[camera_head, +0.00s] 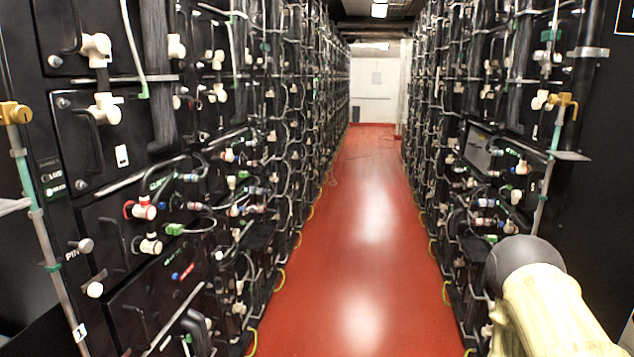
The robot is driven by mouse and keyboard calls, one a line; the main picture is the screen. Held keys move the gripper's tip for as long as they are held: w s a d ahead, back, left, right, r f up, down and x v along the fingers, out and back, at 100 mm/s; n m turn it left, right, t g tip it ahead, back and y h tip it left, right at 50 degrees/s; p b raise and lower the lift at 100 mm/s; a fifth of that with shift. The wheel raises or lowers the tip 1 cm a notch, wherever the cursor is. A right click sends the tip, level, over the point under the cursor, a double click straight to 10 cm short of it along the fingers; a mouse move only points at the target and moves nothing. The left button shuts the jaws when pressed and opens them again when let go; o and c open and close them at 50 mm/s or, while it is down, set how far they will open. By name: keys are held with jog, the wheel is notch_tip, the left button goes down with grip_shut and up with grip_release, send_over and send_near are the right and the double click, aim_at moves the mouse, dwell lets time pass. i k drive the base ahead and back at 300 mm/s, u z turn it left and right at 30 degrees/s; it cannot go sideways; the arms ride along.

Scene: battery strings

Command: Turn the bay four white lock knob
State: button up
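Several white knob-like fittings show on the left battery rack in the head view. One pair of white fittings, an upper one (96,46) and a lower one (105,108), sits on the upper left modules. A white fitting with a red ring (144,208) and another white fitting (151,245) sit lower down. A small white round knob (95,290) is at the lower left, below a grey knob (85,245). I cannot tell which is the bay four lock knob. A cream and dark grey link, likely my arm, shows at the lower right. My gripper is not in view.
A red-floored aisle (365,215) runs clear between the left rack and the right rack (475,130) to a white far wall (374,95). Cables and handles stick out from both racks. A post with a brass fitting (15,113) stands at the left; a label reading 1 (80,332) is on it.

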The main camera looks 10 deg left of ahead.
aim_at(219, 255)
jog(key=z, duration=0.45)
jog(key=i, duration=1.25)
jog(key=u, duration=0.3)
jog(key=i, duration=1.3)
jog(key=u, duration=1)
jog(key=i, duration=0.2)
jog(key=u, duration=0.15)
